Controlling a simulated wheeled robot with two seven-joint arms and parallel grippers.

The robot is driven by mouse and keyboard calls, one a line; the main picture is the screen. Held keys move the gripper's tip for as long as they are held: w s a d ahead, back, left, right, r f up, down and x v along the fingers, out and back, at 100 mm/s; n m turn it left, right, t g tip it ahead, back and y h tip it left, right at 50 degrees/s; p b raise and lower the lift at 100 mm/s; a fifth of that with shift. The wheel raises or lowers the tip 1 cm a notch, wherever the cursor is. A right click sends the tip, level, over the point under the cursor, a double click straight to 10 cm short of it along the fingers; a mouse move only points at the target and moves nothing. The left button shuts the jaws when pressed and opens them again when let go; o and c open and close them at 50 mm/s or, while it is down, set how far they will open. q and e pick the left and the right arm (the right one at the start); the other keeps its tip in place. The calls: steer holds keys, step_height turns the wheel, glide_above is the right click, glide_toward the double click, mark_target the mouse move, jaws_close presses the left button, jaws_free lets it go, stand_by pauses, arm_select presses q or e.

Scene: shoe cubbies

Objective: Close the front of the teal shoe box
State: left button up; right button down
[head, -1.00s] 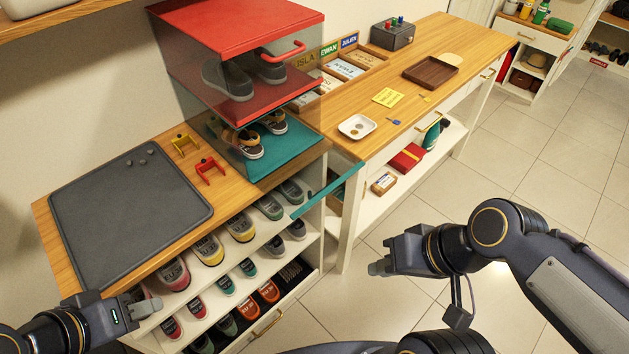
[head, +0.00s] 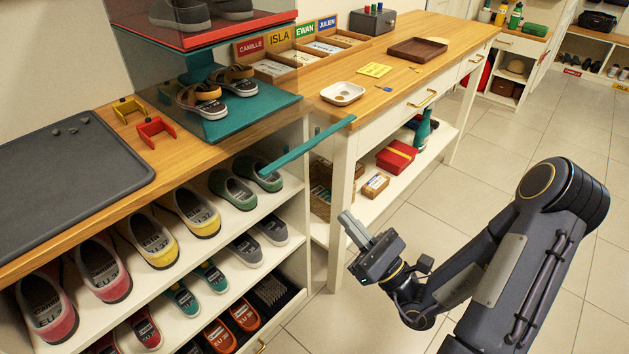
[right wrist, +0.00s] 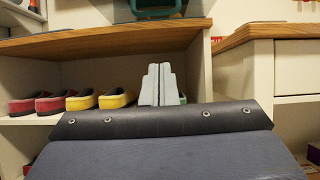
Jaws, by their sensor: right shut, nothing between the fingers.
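The teal shoe box (head: 262,101) sits on the wooden top, under a red box, with a pair of brown-strapped sandals (head: 213,93) inside. Its teal front flap (head: 308,146) hangs out in front of the box past the counter edge, seen nearly edge-on, so the front is open. My right gripper (head: 347,219) is shut and empty, below and to the right of the flap and apart from it. In the right wrist view its closed fingers (right wrist: 159,84) point toward the shelf unit. My left gripper is out of view.
The red shoe box (head: 205,35) stands above the teal one. A grey mat (head: 60,170) and yellow and red brackets (head: 155,131) lie to the left. Shelves of shoes are below. A white-legged table (head: 345,170) stands to the right. The tiled floor is open.

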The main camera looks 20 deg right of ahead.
steer(key=s+r+x, duration=0.1)
steer(key=r+x, duration=0.1)
steer(key=x, duration=1)
steer(key=shift+r, duration=0.4)
steer(key=shift+d, duration=0.1)
